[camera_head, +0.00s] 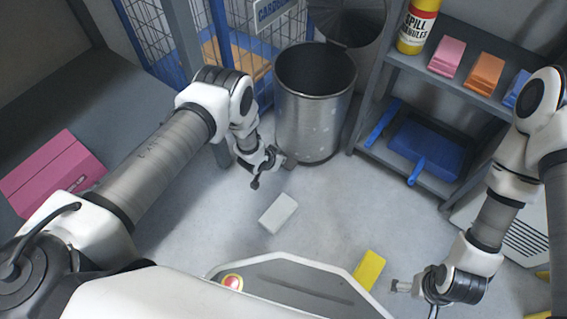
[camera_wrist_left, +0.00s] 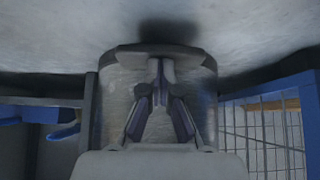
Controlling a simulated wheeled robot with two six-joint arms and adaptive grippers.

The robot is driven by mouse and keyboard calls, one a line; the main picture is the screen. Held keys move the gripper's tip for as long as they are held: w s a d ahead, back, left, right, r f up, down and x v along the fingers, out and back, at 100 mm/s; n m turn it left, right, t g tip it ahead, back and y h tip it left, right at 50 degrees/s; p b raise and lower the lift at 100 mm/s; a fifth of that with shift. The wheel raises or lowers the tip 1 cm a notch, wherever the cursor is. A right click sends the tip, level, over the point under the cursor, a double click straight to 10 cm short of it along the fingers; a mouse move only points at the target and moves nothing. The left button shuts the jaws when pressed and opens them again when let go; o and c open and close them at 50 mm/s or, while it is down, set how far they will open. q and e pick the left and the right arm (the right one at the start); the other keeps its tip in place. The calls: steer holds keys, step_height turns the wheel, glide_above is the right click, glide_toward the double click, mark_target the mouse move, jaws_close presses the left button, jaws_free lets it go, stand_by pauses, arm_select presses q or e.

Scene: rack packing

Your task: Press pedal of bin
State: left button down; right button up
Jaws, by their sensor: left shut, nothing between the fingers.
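The bin (camera_head: 315,120) is a grey metal cylinder on the floor at the top middle of the head view. Its mouth is open and dark, and a round lid (camera_head: 346,22) stands raised behind it. In the left wrist view the bin (camera_wrist_left: 115,105) appears upside down with a dark base rim. My left gripper (camera_head: 272,167) is shut and empty, low at the front-left foot of the bin. In the wrist view its fingertips (camera_wrist_left: 160,75) overlap the bin's base. The pedal is mostly hidden by the fingers; contact cannot be told. My right gripper (camera_head: 402,286) is low at the right, away from the bin.
A wire cage with blue frame (camera_head: 150,40) stands left of the bin. A grey shelf (camera_head: 425,75) stands right, with a yellow bottle (camera_head: 418,28), coloured blocks and a blue dustpan (camera_head: 428,147). A white block (camera_head: 278,213) and yellow block (camera_head: 369,269) lie in front.

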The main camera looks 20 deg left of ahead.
arm_select(q)
step_height(320, 180, down, 3)
steer(key=b, duration=0.3)
steer(key=shift+f, duration=0.15)
steer(key=shift+r+p, duration=0.5)
steer(key=s+p, duration=0.1)
steer(key=s+a+r+p, duration=0.1)
steer(key=p, duration=0.1)
steer(key=shift+s+r, duration=0.2)
steer(key=shift+s, duration=0.15)
steer(key=shift+s+f, duration=0.1)
steer(key=shift+f, duration=0.15)
steer(key=shift+r, duration=0.1)
steer(key=v, duration=1.2)
